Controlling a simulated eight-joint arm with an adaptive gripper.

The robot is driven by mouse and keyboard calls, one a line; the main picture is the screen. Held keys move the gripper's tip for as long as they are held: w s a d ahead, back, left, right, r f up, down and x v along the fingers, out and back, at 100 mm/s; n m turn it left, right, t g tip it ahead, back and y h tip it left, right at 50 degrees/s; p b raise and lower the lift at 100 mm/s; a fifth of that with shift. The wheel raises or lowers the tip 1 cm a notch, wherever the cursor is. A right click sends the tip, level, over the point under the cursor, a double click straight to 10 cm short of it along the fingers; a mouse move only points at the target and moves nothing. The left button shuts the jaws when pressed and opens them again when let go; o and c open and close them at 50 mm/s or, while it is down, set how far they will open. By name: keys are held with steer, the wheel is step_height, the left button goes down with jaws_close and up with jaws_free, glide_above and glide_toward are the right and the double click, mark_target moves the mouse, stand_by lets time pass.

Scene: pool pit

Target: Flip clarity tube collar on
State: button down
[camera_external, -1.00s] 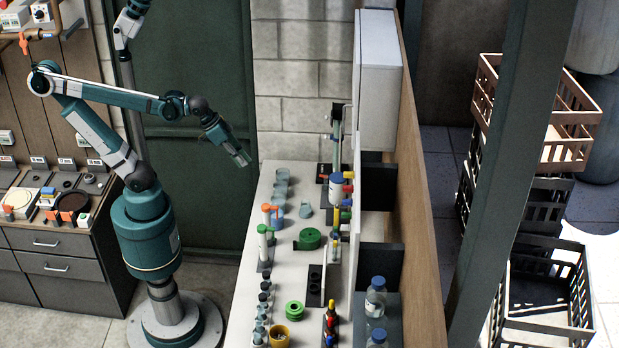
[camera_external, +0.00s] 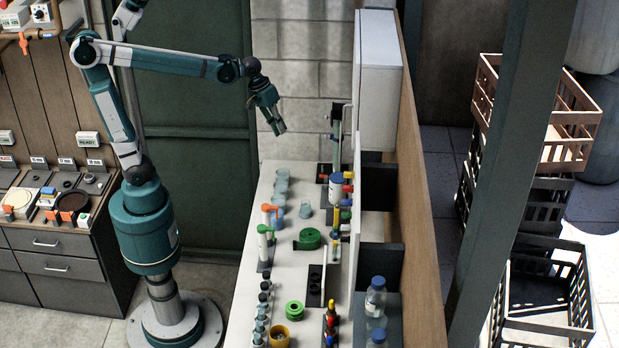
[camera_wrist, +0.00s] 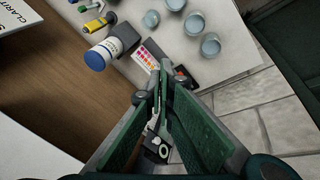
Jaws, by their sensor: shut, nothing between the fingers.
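My gripper (camera_external: 279,129) is shut and empty, raised above the far end of the white bench, left of a slim upright stand (camera_external: 337,135) with a dark top. In the wrist view its fingers (camera_wrist: 162,68) meet in front of a small black block with a red mark (camera_wrist: 183,76). A dark part with a white ring (camera_wrist: 160,150) shows between and behind the fingers, partly hidden. I cannot tell for certain which part is the clarity tube collar.
A white bottle with a blue cap (camera_wrist: 97,58) stands beside a colour chart (camera_wrist: 150,55). Several clear cups (camera_wrist: 172,22) are nearby; they also stand on the bench in the external view (camera_external: 281,187). A wooden panel (camera_external: 410,190) bounds the right side.

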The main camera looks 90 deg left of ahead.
steer(key=w+a+n+g+p, duration=0.1)
steer(key=w+a+n, duration=0.3)
steer(key=a, duration=0.8)
steer(key=w+a+n+h+p, duration=0.1)
steer(key=w+a+n+p, duration=0.2)
steer(key=w+a, duration=0.6)
steer(key=a+n, duration=0.1)
steer(key=a, duration=0.2)
steer(key=shift+w+a+f+g+h, duration=0.25)
steer(key=shift+w+f+g+h, duration=0.05)
steer(key=shift+f+g, duration=0.1)
steer(key=p+x, duration=0.1)
steer(key=x, duration=1.3)
step_height(320, 180, down, 18)
steer(key=b, duration=0.9)
steer(key=shift+f, duration=0.2)
